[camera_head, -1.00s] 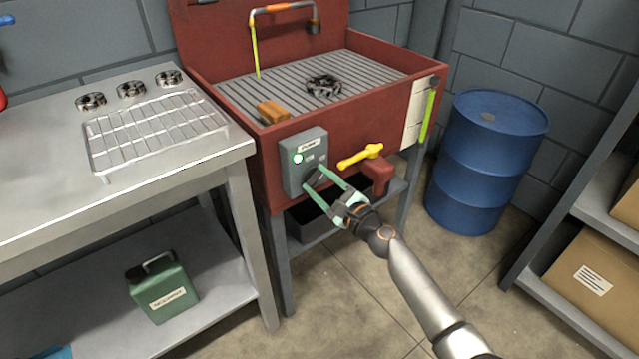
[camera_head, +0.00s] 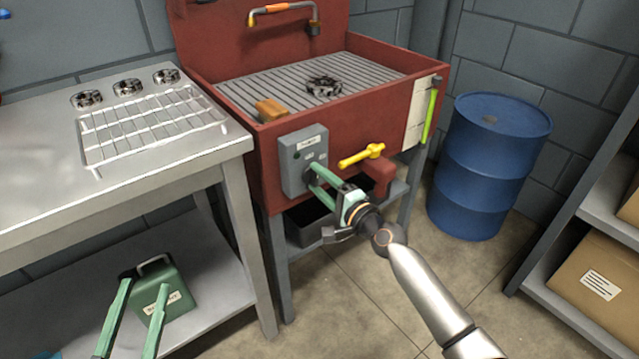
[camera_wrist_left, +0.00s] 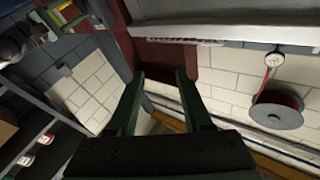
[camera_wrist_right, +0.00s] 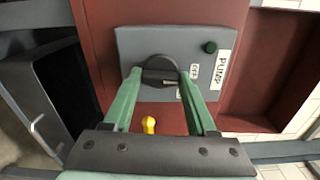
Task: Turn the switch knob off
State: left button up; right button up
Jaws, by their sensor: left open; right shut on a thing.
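The grey switch box (camera_head: 303,160) is mounted on the front of the red wash basin. It also shows in the right wrist view (camera_wrist_right: 205,45), with a PUMP label and a dark green, unlit lamp (camera_wrist_right: 209,47). Its round black knob (camera_wrist_right: 157,72) has a light mark that points right, toward the small labels, too small to read surely. My right gripper (camera_head: 314,170) is shut on the knob, one finger on each side; it also shows in the right wrist view (camera_wrist_right: 160,78). My left gripper (camera_head: 144,284) is open and empty, low at the left before the lower shelf.
A yellow valve handle (camera_head: 361,156) sticks out right of the box. A steel bench (camera_head: 60,200) with a wire rack (camera_head: 150,125) stands at the left, a green canister (camera_head: 165,285) on its lower shelf. A blue barrel (camera_head: 488,165) stands at the right. No liquid runs from the spout (camera_head: 315,28).

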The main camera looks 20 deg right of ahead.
pick_arm(q)
jog(key=shift+s+d+r+m+t+h, duration=0.1)
jog(key=shift+r+m+t+h, duration=0.05)
jog(key=shift+r, duration=0.3)
jog(key=shift+s+r+m+t+h, duration=0.1)
jog(key=shift+r+m+t+h, duration=0.05)
jog(key=shift+r, duration=0.3)
pick_arm(e)
jog(key=shift+n, duration=0.6)
jog(key=o, duration=1.4)
jog(key=shift+c, duration=0.2)
pick_arm(q)
jog(key=shift+r, duration=0.1)
pick_arm(e)
jog(key=shift+s+d, duration=0.1)
jog(key=shift+s, duration=0.2)
pick_arm(q)
notch_tip(320, 180, down, 7)
jog(key=n+g+y+p, duration=0.1)
jog(key=g+y, duration=0.1)
jog(key=shift+w+a+n, duration=0.25)
jog(key=shift+w+n, duration=0.15)
jog(key=shift+w, duration=0.05)
pick_arm(e)
jog(key=v, duration=1.2)
pick_arm(q)
jog(key=shift+r, duration=0.15)
